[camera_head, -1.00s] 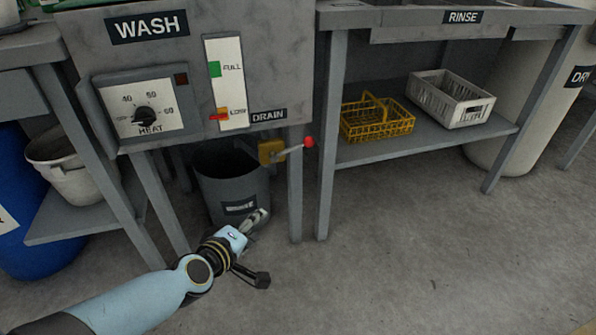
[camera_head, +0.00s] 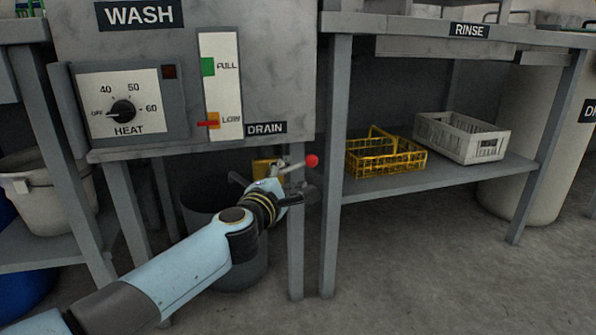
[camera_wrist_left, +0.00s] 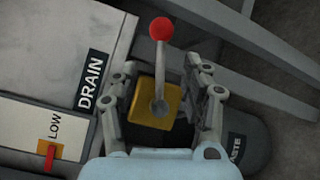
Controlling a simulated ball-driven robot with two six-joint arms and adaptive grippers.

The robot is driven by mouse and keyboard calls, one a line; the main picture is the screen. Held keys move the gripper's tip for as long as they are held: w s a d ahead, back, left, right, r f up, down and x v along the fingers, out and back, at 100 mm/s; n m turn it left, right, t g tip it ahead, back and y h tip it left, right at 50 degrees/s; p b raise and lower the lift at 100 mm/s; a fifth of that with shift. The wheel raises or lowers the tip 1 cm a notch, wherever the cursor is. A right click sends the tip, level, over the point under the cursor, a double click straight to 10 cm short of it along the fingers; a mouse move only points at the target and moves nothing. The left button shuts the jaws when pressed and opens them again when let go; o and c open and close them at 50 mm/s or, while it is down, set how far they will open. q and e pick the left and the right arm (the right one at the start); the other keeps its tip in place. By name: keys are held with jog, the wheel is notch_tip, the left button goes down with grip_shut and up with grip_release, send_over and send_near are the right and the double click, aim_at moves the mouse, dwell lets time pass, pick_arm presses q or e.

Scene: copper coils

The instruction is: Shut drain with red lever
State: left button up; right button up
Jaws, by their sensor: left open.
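The drain lever has a red ball knob (camera_head: 311,160) on a metal arm that reaches right from a yellow valve body (camera_head: 262,169), under the DRAIN label (camera_head: 266,129). My left gripper (camera_head: 275,188) is at the valve and covers part of it in the head view. In the left wrist view the gripper (camera_wrist_left: 162,95) is open, with one finger on each side of the yellow valve body (camera_wrist_left: 149,110) and lever arm (camera_wrist_left: 160,75). The red knob (camera_wrist_left: 161,28) lies beyond the fingertips. Contact cannot be told. My right gripper does not show.
A grey waste bin (camera_head: 240,273) stands below the valve, partly behind my arm. Table legs (camera_head: 332,230) stand just right of the lever. A yellow basket (camera_head: 385,158) and white crate (camera_head: 462,137) sit on the shelf at right. The floor at right is clear.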

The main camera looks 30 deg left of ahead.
aim_at(296, 168)
pick_arm(q)
jog(key=b+x, duration=0.1)
jog(key=x, duration=0.4)
jog(key=shift+w+a+f, duration=0.1)
jog(key=shift+w+a, duration=0.05)
jog(key=shift+w, duration=0.2)
grip_shut()
